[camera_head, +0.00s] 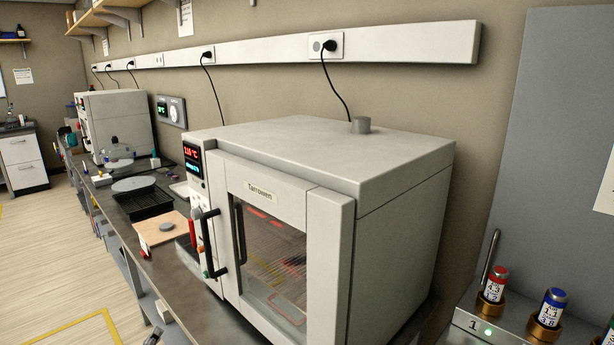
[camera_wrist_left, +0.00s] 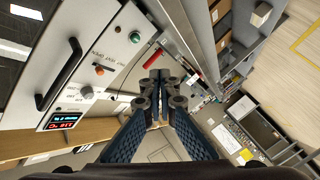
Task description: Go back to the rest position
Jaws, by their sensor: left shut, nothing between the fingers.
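My left gripper (camera_wrist_left: 160,92) shows large in the left wrist view, with its blue ribbed fingers together at the tips and nothing between them. It is in free space in front of the oven's control side, apart from the oven. The white oven (camera_head: 330,160) stands on the bench in the head view with its glass door shut. Its black handle (camera_head: 211,243) and lit display (camera_head: 191,160) are at the left of its front. The handle (camera_wrist_left: 58,75) and display (camera_wrist_left: 62,120) also show in the left wrist view. My right gripper is in neither view.
A dark bench (camera_head: 190,262) runs along the wall, with a wooden board (camera_head: 150,240), a black tray (camera_head: 143,203) and another white appliance (camera_head: 117,120) farther back. Red-capped (camera_head: 495,283) and blue-capped vials (camera_head: 549,308) stand in holders at the right. Open floor (camera_head: 45,265) lies at the left.

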